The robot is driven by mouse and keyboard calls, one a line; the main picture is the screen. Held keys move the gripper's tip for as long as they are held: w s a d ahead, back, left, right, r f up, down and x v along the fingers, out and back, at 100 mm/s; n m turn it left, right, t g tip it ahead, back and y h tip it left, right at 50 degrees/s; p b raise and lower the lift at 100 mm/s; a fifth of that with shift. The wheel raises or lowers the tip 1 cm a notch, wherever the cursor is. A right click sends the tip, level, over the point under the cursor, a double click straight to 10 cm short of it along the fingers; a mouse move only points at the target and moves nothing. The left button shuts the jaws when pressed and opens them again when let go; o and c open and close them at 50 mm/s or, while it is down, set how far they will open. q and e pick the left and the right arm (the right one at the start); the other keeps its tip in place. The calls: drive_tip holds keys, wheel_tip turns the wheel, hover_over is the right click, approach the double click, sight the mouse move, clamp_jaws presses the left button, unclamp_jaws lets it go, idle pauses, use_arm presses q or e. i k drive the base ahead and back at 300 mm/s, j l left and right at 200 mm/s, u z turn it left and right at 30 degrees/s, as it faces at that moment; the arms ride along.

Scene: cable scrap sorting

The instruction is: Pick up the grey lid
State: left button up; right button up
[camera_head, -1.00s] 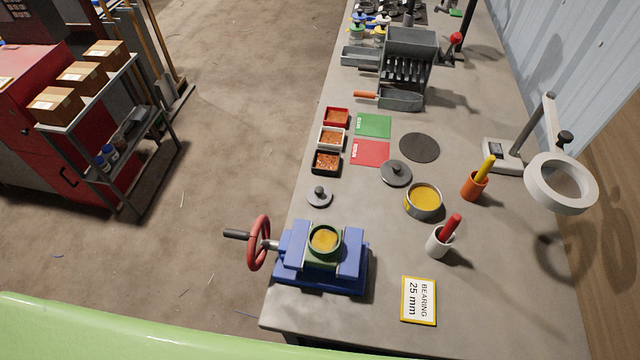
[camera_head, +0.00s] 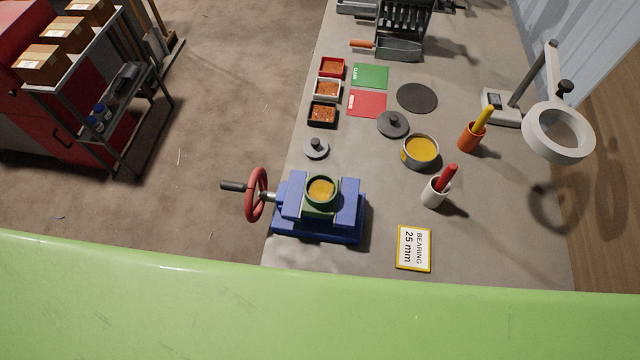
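Two round lids with knobs lie on the grey workbench (camera_head: 490,230). The smaller, lighter grey lid (camera_head: 316,149) lies behind the blue vise (camera_head: 318,222), near the bench's left edge. The larger, darker grey lid (camera_head: 392,125) lies next to a round tin with yellow contents (camera_head: 420,152). A green pot with yellow contents (camera_head: 321,193) sits in the vise between its jaws. Neither of my grippers shows in this view.
Red, white and black trays (camera_head: 323,114) line the left edge beside green and red cards (camera_head: 367,104). A dark disc (camera_head: 417,98), pen cups (camera_head: 434,193), a bearing sign (camera_head: 414,248) and a ring magnifier (camera_head: 559,133) stand around. Open floor (camera_head: 200,160) lies left.

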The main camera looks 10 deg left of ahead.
sight(314, 147)
drive_tip(key=k+z, duration=0.2)
drive_tip(key=z, duration=0.25)
drive_tip(key=k+l+z, duration=0.1)
drive_tip(key=z, duration=0.4)
drive_tip(key=k+l, duration=0.05)
drive_tip(key=k, duration=0.05)
